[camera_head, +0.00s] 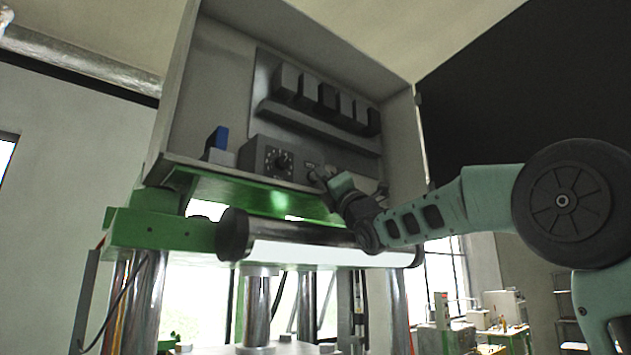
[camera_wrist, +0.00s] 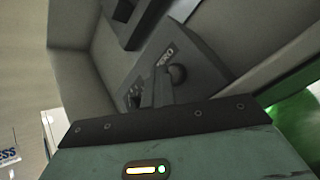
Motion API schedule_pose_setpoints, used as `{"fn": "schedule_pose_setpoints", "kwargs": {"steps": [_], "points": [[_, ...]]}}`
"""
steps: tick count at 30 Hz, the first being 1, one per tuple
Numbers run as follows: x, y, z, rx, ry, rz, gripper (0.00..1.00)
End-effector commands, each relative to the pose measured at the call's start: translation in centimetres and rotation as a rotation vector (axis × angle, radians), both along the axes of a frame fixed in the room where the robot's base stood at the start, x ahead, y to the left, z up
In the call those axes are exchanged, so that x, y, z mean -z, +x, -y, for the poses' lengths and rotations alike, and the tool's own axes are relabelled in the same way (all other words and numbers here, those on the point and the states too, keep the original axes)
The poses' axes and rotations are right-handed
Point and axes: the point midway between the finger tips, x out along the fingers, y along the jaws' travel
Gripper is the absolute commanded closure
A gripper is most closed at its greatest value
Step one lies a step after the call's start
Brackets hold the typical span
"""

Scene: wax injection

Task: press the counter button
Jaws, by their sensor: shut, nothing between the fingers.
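A grey counter box (camera_head: 257,157) with a round dial sits on the floor of the open grey cabinet. In the wrist view, the box's sloped face (camera_wrist: 148,63) carries a small light label and a dark round button (camera_wrist: 178,73). My gripper (camera_head: 320,178) reaches in from the right, in front of the right part of the box. In the wrist view my gripper's fingers (camera_wrist: 157,92) are together and empty, close to the left of the button. Whether they touch the face is unclear. The gripper hides part of the box's face.
The grey cabinet (camera_head: 215,75) surrounds the box with side walls and a low front lip. A row of dark blocks is above a grey ledge (camera_head: 318,127). A blue switch (camera_head: 217,138) stands at left. Below are a green machine frame (camera_head: 160,229) and a horizontal cylinder (camera_head: 290,232).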

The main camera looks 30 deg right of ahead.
Motion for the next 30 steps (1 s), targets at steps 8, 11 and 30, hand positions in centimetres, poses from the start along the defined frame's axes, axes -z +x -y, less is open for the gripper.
{"fn": "schedule_pose_setpoints", "kwargs": {"steps": [8, 11, 30], "points": [[0.8, 0.1, 0.0, 0.000, 0.000, -0.015, 1.00], [0.8, 0.1, 0.1, 0.002, 0.001, -0.014, 1.00], [0.5, -5.0, 1.1, 0.004, 0.000, -0.005, 1.00]]}}
